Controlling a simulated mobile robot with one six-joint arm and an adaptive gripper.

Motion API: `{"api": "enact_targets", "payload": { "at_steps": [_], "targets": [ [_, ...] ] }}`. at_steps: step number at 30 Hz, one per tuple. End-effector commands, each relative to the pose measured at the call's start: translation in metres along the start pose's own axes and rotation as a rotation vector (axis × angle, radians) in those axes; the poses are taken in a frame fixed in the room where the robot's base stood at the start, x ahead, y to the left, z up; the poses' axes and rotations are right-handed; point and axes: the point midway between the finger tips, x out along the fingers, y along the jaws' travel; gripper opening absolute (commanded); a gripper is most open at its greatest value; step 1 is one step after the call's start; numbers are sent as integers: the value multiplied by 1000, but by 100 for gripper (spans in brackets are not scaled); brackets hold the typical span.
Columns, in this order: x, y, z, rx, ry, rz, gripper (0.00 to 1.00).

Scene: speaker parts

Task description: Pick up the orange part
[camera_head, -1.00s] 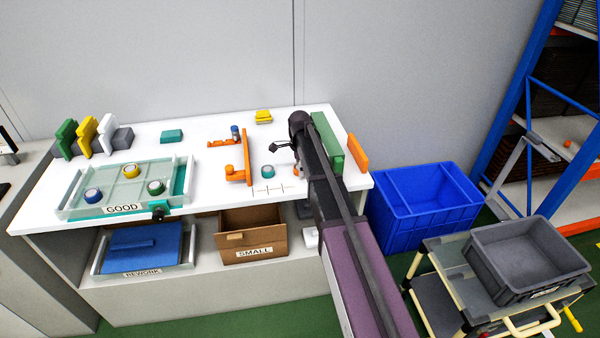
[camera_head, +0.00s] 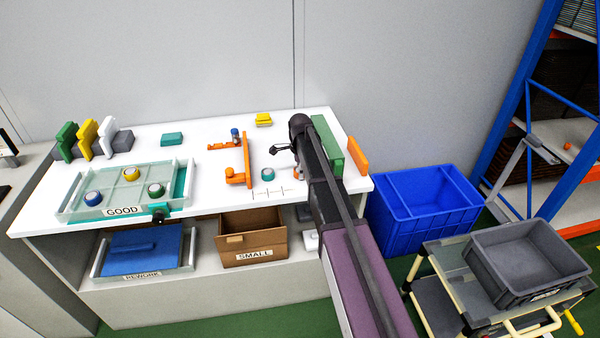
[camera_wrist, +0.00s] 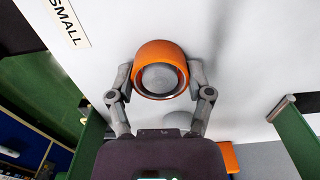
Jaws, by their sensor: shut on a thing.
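The orange part (camera_wrist: 160,54) is a short round piece with a grey disc in its face. In the wrist view it sits between the two fingers of my gripper (camera_wrist: 160,76), which press on it from left and right. A pale surface lies behind it, and I cannot tell the gap to it.
A green upright panel (camera_head: 327,145) and an orange block (camera_head: 357,155) stand right of my arm. An orange bracket (camera_head: 246,160) and a teal round part (camera_head: 268,174) lie to its left. The GOOD tray (camera_head: 122,211) is farther left. A blue crate (camera_head: 425,205) stands right of the table.

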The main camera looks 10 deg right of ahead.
Motion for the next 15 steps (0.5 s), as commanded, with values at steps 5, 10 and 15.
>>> {"api": "enact_targets", "payload": {
  "at_steps": [5, 10, 15],
  "targets": [
    [-1, 0, 0, 0, 0, -1, 5],
    [-6, 0, 0, 0, 0, -1, 5],
    [-17, 0, 0, 0, 0, 0, 5]
  ]
}}
